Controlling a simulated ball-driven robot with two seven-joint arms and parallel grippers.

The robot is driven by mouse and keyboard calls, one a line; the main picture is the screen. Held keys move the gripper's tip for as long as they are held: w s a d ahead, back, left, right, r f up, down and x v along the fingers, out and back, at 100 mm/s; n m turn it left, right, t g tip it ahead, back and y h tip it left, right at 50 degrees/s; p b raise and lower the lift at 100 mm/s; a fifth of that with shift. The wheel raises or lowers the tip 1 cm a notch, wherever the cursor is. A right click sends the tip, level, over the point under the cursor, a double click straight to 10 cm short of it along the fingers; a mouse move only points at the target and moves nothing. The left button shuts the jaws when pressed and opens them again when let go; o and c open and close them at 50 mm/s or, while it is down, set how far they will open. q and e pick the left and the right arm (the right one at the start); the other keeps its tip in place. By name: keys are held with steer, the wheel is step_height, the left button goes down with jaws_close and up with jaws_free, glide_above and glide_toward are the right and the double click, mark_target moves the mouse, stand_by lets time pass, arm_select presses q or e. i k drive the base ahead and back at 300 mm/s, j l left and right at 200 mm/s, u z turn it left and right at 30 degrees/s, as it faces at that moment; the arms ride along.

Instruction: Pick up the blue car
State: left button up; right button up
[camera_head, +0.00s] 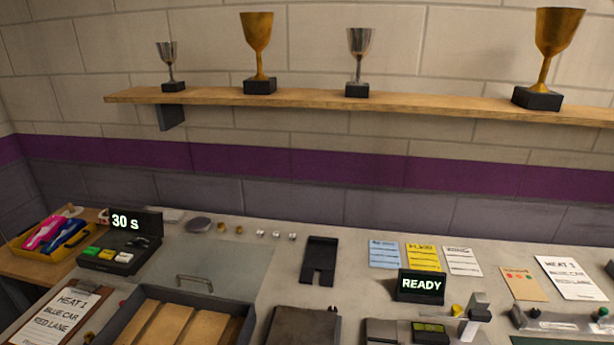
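A blue, elongated object (64,239), which looks like the blue car, lies in a yellow tray (78,243) at the far left. A pink object of similar shape (44,231) lies beside it on its left. Both are small in the picture, so their details are hard to tell. The tray rests on a wooden surface at the left end of the counter. Neither of my grippers shows in the head view.
A black timer box (122,246) reading "30 s" stands right of the tray. A clipboard (67,311) lies in front. An open drawer-like box (180,325) with wooden slats sits at bottom centre-left. A "READY" display (421,286) stands right. Trophies line a wall shelf (320,101).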

mark_target(72, 226)
steer(key=u, duration=1.65)
